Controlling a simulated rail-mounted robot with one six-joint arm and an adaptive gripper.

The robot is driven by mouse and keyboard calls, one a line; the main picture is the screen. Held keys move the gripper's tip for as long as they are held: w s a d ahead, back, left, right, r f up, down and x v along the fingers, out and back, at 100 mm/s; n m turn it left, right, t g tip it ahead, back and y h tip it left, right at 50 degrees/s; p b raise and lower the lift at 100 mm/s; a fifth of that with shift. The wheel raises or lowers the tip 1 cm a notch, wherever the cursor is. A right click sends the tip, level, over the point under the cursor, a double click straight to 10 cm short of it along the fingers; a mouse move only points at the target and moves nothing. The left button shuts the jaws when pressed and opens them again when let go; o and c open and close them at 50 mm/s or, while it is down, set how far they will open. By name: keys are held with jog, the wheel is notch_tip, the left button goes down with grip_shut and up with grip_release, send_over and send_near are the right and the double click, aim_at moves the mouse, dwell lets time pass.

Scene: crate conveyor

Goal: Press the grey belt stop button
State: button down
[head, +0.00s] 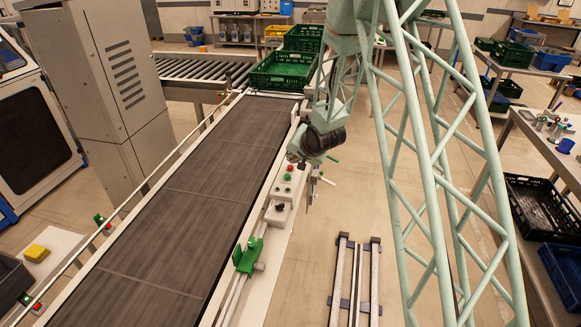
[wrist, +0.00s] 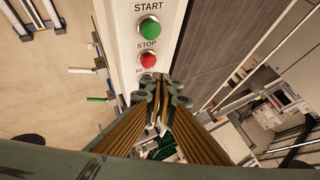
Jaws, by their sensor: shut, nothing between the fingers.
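The control box (head: 283,196) stands beside the belt's right edge in the head view, with green and red buttons, a pale spot and a dark knob. In the wrist view the panel (wrist: 125,20) carries a green button (wrist: 149,27) under the word START. A red button (wrist: 148,60) sits under the word STOP; it does not look grey. Another label, partly covered, begins with "RE" below it. My gripper (wrist: 160,84) is shut and empty, its fingertips just below the red button in the picture. Whether it touches the panel cannot be told.
The dark conveyor belt (head: 185,215) runs beside the box. Green crates (head: 283,72) stand at its far end. A green bracket (head: 248,256) is on the rail nearer the camera. A green-handled lever (wrist: 95,99) sticks out beside the panel. Floor right of the conveyor is partly clear.

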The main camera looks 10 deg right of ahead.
aim_at(292, 167)
jog(key=shift+r+p, duration=1.1)
jog(key=shift+r, duration=1)
jog(key=shift+r, duration=0.1)
jog(key=shift+s+r, duration=0.15)
jog(key=shift+r, duration=0.1)
jog(key=s+d+r+n+g+h+b, duration=0.1)
jog(key=s+d+r+n+b, duration=0.1)
jog(key=s+r, duration=1)
jog(key=s+d+r+n+g+h+b, duration=0.1)
jog(key=s+r+b, duration=0.1)
jog(key=s+r, duration=1)
jog(key=s+a+n+g+b, duration=0.1)
jog(key=s+n+b, duration=0.1)
jog(key=s, duration=1.8)
jog(key=s+a+n+g+b, duration=0.2)
jog(key=s, duration=1.8)
jog(key=shift+s+a, duration=0.15)
jog(key=shift+a, duration=0.1)
